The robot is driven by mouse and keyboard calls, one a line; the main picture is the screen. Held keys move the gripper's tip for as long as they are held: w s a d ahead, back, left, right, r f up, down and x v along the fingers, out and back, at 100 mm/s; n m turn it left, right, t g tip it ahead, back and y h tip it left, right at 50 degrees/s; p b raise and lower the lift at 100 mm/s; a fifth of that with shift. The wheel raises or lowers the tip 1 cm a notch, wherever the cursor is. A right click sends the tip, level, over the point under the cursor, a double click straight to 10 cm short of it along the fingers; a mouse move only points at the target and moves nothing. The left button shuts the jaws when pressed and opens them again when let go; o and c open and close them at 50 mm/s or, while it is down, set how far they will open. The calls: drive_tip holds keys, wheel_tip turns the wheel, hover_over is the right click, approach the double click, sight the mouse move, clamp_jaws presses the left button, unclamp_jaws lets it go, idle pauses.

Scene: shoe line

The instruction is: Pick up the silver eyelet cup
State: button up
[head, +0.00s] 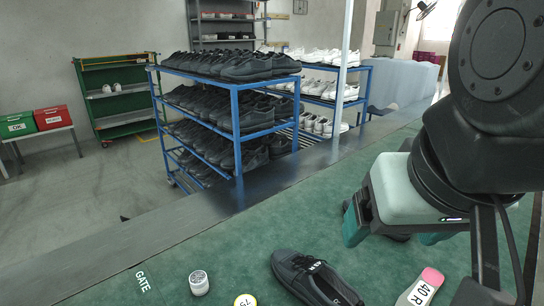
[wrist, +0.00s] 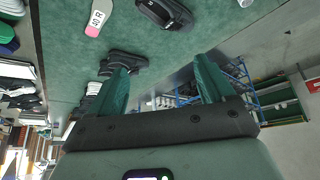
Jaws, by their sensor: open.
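The silver eyelet cup (head: 199,283) is a small round metallic pot with a pale top. It stands upright on the green table near the front left in the head view. In the wrist view a small whitish thing (wrist: 245,3) is cut by the top edge; I cannot tell if it is the cup. My gripper (head: 394,236) is over the table at the right, well to the right of the cup and farther back. Its teal fingers are apart in the wrist view (wrist: 163,68), with nothing held between them.
A pink-tipped "40 R" insole piece (head: 420,288) is farther right. Another dark shoe (wrist: 124,60) lies by my fingers. Blue shoe racks (head: 238,125) stand beyond the table. The green surface behind the cup is clear.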

drive_tip(key=w+a+n+g, duration=0.25)
drive_tip(key=w+a, duration=0.35)
drive_tip(key=w, duration=0.6)
drive_tip(key=n+g, duration=0.3)
drive_tip(key=n, duration=0.4)
hover_over(198, 277)
drive_tip(key=f, duration=2.2)
drive_tip(key=w+f, duration=0.1)
drive_tip(key=f, duration=1)
drive_tip(key=shift+a, duration=0.1)
wheel_tip(198, 277, down, 5)
drive_tip(key=shift+s+r, duration=0.1)
drive_tip(key=shift+s, duration=0.05)
drive_tip(key=shift+s+f, duration=0.15)
drive_tip(key=shift+f, duration=1.4)
drive_tip(key=shift+s+f, duration=0.15)
drive_tip(key=shift+f, duration=1.4)
drive_tip(key=shift+c, duration=0.3)
